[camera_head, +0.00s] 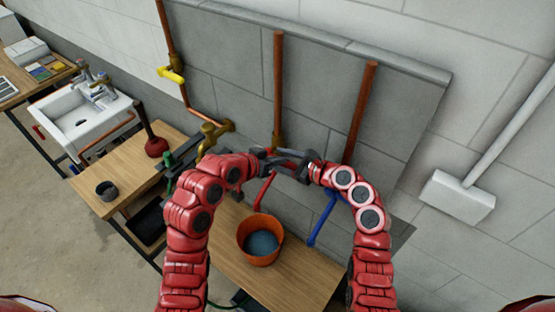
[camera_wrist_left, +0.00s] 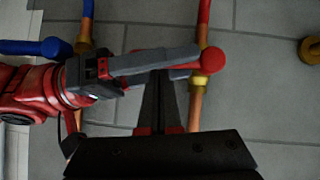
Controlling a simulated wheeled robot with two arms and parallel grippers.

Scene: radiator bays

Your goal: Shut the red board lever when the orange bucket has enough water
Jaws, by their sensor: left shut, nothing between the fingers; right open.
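The orange bucket (camera_head: 248,250) stands upright on the wooden bench in the head view, with blue-grey water (camera_head: 262,243) inside below its rim. The red lever (camera_head: 264,190) hangs slanting down from the middle copper pipe, behind the bucket. In the left wrist view the red lever (camera_wrist_left: 213,59) shows its round red end beside a brass valve. My left gripper (camera_head: 272,158) is shut and empty in front of the pipe; its dark fingers show in the wrist view (camera_wrist_left: 160,92). My right gripper (camera_head: 289,162) is open near the lever's upper end; whether it touches is unclear.
A blue lever (camera_head: 321,218) hangs from the right copper pipe (camera_head: 359,112). A yellow-handled valve (camera_head: 171,75) is on the left pipe. A red plunger (camera_head: 155,145), a dark cup (camera_head: 107,190) and a white sink (camera_head: 88,112) are at left. Both my grippers crowd together at the board.

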